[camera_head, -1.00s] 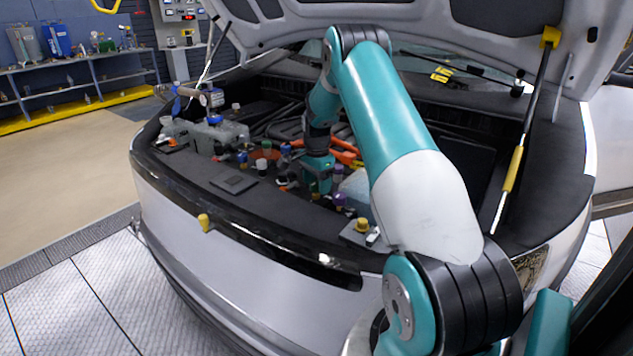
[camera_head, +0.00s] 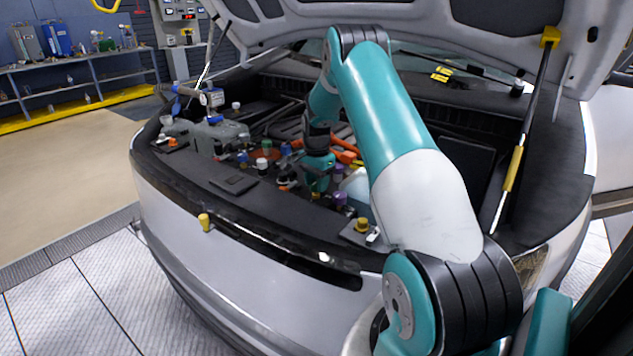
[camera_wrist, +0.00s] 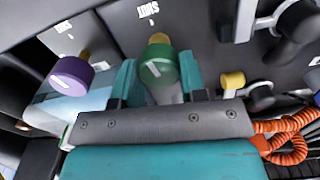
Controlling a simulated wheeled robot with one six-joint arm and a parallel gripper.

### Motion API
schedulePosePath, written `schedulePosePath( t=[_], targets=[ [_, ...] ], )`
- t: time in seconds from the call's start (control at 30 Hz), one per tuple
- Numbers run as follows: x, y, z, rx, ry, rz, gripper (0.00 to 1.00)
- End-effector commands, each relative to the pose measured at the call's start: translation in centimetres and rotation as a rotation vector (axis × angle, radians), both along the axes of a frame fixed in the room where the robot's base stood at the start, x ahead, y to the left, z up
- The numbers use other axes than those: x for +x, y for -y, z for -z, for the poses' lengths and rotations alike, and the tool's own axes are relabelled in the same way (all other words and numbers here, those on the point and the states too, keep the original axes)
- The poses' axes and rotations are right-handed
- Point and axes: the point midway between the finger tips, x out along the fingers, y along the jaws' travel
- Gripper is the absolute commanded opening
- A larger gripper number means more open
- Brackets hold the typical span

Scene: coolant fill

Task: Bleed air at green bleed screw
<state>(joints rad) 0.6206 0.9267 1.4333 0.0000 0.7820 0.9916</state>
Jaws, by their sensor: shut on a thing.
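The green bleed screw (camera_wrist: 158,66) has a round green knob with a pale mark on its top. In the wrist view it sits between the two teal fingertips of my gripper (camera_wrist: 158,78), which is shut on it. In the head view my gripper (camera_head: 318,183) is low in the engine bay, and the knob between its fingers cannot be made out there.
A purple knob (camera_wrist: 70,73) is left of the gripper in the wrist view and a yellow cap (camera_wrist: 232,80) is right. Orange corrugated hose (camera_wrist: 287,137) lies close on the right. The raised hood (camera_head: 400,22) hangs above the bay.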

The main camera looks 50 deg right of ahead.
Motion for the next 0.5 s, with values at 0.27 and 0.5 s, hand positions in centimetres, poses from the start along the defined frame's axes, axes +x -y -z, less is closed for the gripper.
schedulePosePath(
  t=[0.27, 0.5],
  targets=[
    [0.08, 0.0, -0.1, 0.0, 0.0, -0.24, 0.15],
    [0.16, -0.01, -0.09, 0.0, 0.0, -0.469, 0.15]
  ],
)
